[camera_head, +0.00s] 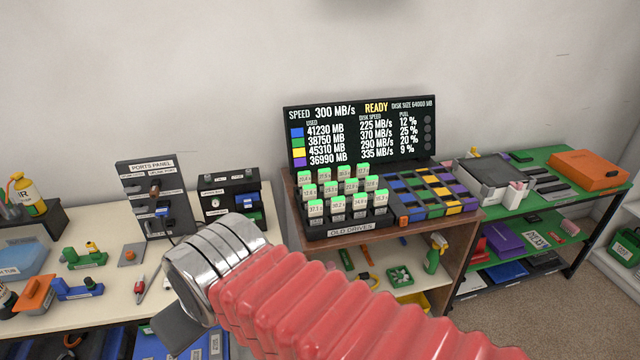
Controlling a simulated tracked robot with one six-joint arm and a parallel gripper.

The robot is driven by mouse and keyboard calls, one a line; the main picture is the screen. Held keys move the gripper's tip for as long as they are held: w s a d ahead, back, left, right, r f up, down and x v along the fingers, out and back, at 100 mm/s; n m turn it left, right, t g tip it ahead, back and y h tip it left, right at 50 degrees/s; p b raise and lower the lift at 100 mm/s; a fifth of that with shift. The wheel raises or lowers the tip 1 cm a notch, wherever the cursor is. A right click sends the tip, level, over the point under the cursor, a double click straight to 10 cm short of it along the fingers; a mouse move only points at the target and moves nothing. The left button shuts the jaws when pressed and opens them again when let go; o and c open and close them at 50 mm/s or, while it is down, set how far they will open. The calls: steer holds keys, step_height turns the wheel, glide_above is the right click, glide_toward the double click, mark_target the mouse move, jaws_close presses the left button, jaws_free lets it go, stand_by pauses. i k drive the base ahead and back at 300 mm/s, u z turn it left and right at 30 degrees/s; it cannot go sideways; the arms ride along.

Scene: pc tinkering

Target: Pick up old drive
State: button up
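Several old drives (338,207) stand upright in rows in a dark rack labelled "OLD DRIVES" (352,229) on the brown middle shelf unit. Each has a light body with a green top and a small printed number. My red ribbed arm with a metal end reaches in from the lower right. A flat grey piece (182,328) shows below the metal end; I cannot tell whether it is part of my gripper. The fingertips are not clearly visible, so the grip is hidden. My arm's end is to the left of and nearer than the drive rack, apart from it.
A black display screen (360,135) stands behind the rack. A tray of coloured slots (432,193) lies right of it. A ports panel (152,192) and tools stand on the left bench. A green-topped table (545,205) with an orange case (588,170) is at right.

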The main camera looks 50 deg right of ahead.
mark_target(343, 172)
steer(key=u, duration=1.45)
steer(key=k, duration=1.3)
steer(key=z, duration=1.8)
